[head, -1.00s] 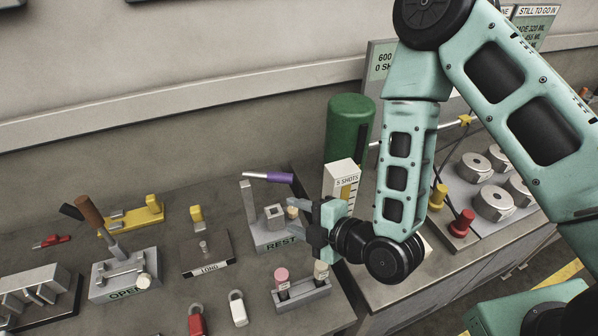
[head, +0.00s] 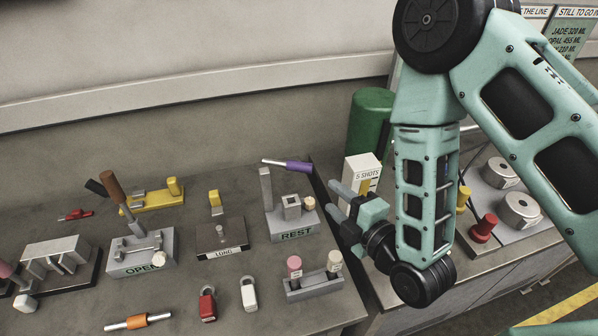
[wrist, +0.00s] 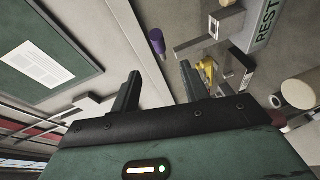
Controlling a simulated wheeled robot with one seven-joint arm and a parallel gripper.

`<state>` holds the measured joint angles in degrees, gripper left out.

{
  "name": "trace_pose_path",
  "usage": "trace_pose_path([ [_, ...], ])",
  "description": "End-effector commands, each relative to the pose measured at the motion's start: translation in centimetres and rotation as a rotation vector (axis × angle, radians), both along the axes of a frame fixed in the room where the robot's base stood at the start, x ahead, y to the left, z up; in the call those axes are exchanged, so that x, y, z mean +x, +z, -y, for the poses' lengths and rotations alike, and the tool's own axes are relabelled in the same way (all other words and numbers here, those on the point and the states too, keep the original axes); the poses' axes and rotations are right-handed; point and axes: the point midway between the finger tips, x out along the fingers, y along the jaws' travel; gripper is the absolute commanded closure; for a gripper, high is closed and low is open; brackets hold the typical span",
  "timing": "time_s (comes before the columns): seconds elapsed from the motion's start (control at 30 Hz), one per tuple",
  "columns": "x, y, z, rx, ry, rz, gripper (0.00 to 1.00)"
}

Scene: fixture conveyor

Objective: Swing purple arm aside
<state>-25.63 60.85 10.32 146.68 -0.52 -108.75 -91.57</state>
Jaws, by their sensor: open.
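The purple-handled arm (head: 299,167) has a thin metal rod. It sits at the top of a grey post (head: 266,188) on the block labelled REST (head: 296,235), pointing right. In the wrist view the purple handle (wrist: 157,42) shows beyond my fingers, apart from them. My gripper (head: 338,200) is open and empty, to the right of the REST block and lower right of the purple handle. In the wrist view its two fingers (wrist: 158,92) stand apart with nothing between them.
A box marked 5 SHOTS (head: 360,168) and a green cylinder (head: 371,118) stand close behind my gripper. A rack with two pegs (head: 313,287) is in front of the REST block. Padlocks (head: 249,293) lie in front.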

Motion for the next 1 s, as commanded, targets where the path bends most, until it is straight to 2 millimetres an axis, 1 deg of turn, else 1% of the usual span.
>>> trace_pose_path([
  [0.03, 0.2, 0.0, -0.3, 0.007, 0.000, 0.010, 0.55],
  [0.1, 1.4, -0.5, -0.8, 0.011, -0.008, 0.008, 0.55],
  [0.2, 2.8, -0.7, -1.7, 0.011, -0.007, 0.009, 0.55],
  [0.23, 3.0, -0.7, -1.8, 0.010, -0.006, 0.007, 0.55],
  [0.7, 4.6, -1.1, -2.8, 0.011, -0.007, 0.004, 0.55],
  [1.0, 5.0, -1.1, -3.1, 0.008, -0.004, 0.004, 0.55],
])
